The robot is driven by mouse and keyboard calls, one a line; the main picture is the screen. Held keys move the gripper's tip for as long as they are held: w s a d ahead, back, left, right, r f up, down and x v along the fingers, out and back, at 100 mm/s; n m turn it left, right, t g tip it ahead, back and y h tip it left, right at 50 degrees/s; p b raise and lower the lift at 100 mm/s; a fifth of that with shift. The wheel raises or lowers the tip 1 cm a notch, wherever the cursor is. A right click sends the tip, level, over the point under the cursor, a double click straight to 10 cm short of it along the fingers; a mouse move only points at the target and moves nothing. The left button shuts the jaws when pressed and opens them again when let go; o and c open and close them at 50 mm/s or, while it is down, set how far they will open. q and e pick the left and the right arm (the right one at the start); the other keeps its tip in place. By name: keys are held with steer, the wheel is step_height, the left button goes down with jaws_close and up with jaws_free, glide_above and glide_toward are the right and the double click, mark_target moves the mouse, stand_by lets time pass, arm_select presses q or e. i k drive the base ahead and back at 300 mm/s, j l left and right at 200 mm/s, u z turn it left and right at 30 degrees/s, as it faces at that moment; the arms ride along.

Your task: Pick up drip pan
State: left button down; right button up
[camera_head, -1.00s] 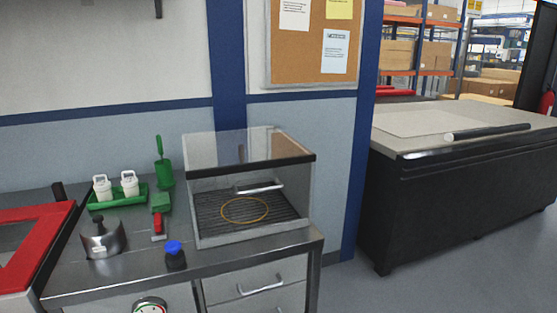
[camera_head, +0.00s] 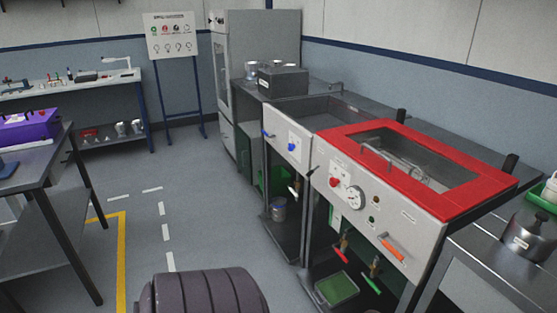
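A shallow green tray (camera_head: 337,289), which looks like the drip pan, lies low in the open space under the red-topped machine (camera_head: 473,200). It is at the bottom centre-right of the view, and its surroundings are dark. Neither my left nor my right gripper shows in the view, so nothing is seen in contact with the tray.
Red and green-handled valves (camera_head: 341,247) hang above the tray. A metal can (camera_head: 279,209) stands in the bay to the left. A table with a purple case (camera_head: 28,130) stands at far left. Open floor (camera_head: 195,225) with a yellow line lies between.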

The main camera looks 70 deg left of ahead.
mark_target(336, 290)
steer(key=u, duration=1.65)
steer(key=i+j+z, duration=0.2)
